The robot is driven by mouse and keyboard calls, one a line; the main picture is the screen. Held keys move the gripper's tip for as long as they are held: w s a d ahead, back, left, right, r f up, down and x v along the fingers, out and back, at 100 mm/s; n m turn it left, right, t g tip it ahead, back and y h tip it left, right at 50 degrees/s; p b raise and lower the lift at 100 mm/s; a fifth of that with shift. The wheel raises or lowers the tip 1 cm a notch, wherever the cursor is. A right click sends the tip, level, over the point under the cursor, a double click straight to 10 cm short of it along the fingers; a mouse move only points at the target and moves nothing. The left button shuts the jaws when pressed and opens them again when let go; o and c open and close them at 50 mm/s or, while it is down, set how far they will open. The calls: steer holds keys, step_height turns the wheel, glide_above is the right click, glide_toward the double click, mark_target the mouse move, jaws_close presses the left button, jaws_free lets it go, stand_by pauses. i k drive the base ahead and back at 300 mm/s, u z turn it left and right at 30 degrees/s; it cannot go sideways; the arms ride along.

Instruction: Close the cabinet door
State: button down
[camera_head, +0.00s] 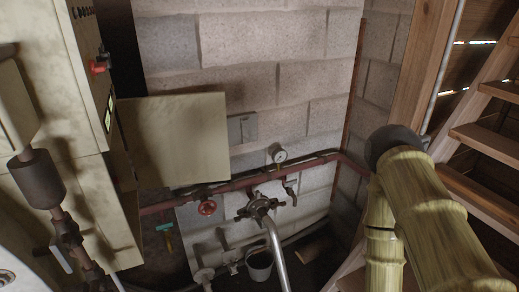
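The cabinet (80,195) is a tall, worn cream-coloured box on the left. Its door (178,140) is a flat cream panel that stands wide open, reaching right from the cabinet's front side across the block wall. The door's left edge is by the dark cabinet opening (122,155); the hinges are too dark to make out. No handle shows on the face I see.
A red pipe (245,182) with a red valve wheel (207,208) and a pressure gauge (279,155) runs below the door. A bucket (259,265) stands low near a silver pipe (277,255). Wooden stairs (490,140) are at right. A yellow-green jointed cylinder (430,215) fills the lower right.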

mark_target(179, 138)
steer(key=u, duration=0.25)
steer(key=i, duration=0.95)
steer(key=u, duration=0.65)
